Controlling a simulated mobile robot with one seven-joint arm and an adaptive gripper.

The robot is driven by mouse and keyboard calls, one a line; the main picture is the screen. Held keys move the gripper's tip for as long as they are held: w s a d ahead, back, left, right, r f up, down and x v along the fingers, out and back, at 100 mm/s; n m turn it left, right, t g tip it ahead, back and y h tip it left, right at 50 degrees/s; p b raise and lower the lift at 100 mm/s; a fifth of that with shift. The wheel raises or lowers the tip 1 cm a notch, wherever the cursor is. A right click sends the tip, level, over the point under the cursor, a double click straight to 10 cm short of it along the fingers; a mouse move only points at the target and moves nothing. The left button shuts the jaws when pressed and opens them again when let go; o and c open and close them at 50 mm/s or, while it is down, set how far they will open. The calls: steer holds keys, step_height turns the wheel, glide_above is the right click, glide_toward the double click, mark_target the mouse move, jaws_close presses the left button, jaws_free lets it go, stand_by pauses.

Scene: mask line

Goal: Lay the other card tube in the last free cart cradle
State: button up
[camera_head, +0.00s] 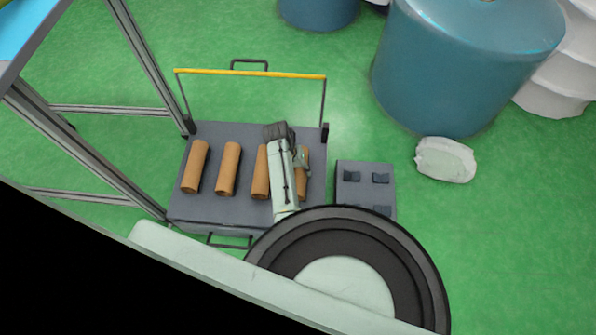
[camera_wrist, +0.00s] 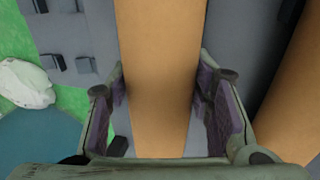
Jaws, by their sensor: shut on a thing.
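My gripper (camera_wrist: 160,95) is shut on a brown card tube (camera_wrist: 158,40), with a dark-padded finger against each side of it in the wrist view. In the head view this tube (camera_head: 303,183) is the rightmost in a row on the grey cart (camera_head: 232,212), partly hidden by my arm. It lies roughly parallel to the other tubes. I cannot tell whether it rests in its cradle or is just above it. Other card tubes lie on the cart to its left: one at the far left (camera_head: 195,166), one beside it (camera_head: 228,169), and one close to my arm (camera_head: 260,172).
The cart has a yellow handle bar (camera_head: 250,73) at its far side. A grey block with dark cradles (camera_head: 352,190) stands right of the cart. A crumpled white bag (camera_head: 445,160) and a large blue drum (camera_head: 460,75) are farther right. A metal frame (camera_head: 85,150) stands left.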

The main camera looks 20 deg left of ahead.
steer(key=shift+f, duration=0.45)
steer(key=o, duration=1.2)
steer(key=shift+o, duration=0.2)
steer(key=shift+r, duration=0.1)
